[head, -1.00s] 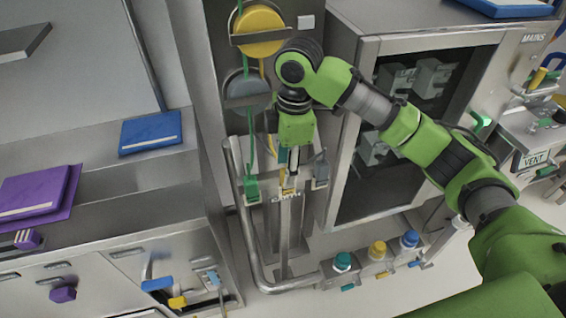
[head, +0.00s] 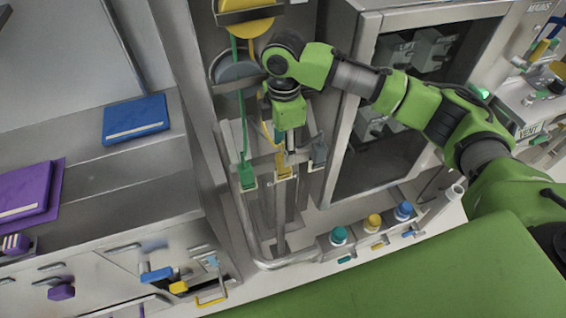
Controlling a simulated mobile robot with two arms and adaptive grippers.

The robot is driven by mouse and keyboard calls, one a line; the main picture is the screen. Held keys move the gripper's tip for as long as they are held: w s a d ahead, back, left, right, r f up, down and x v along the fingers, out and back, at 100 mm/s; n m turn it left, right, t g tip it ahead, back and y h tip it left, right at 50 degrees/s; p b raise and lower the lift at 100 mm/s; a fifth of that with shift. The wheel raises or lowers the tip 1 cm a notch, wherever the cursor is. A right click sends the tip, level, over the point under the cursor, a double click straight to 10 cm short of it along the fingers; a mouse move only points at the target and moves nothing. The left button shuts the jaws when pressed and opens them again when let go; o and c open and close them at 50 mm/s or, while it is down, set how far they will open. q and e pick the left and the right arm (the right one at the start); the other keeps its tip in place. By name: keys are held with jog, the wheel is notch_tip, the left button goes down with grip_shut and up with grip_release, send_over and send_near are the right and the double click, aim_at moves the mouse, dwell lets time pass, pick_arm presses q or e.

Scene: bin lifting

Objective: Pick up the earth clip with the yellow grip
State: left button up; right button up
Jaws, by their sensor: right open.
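The earth clip with the yellow grip (head: 284,167) hangs at the rack below the reels, on a yellow cord, between a clip with a green grip (head: 246,177) and one with a grey grip (head: 319,153). My right gripper (head: 291,158) points down just to the right of the yellow grip and partly overlaps it in the view. It is open and holds nothing that I can see. Its fingers are small and partly hidden, so I cannot tell whether they touch the clip. My left gripper is out of view.
A yellow reel (head: 246,18) and a grey reel (head: 236,72) are above the clips. A bent metal rail (head: 232,190) runs left of them. A glass-doored cabinet (head: 352,110) stands close on the right. Green, yellow and blue knobs (head: 373,222) are below right.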

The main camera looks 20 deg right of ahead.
aim_at(283, 167)
jog(key=f, duration=0.3)
jog(key=shift+s+a+f+p, duration=0.1)
jog(key=shift+s+f+p, duration=0.2)
jog(key=shift+p, duration=0.1)
jog(key=shift+w+f, duration=0.1)
jog(key=shift+f, duration=0.15)
grip_shut()
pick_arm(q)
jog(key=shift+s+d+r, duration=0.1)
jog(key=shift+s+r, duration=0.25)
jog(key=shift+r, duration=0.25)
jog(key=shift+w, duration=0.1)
pick_arm(e)
jog(key=shift+r, duration=0.1)
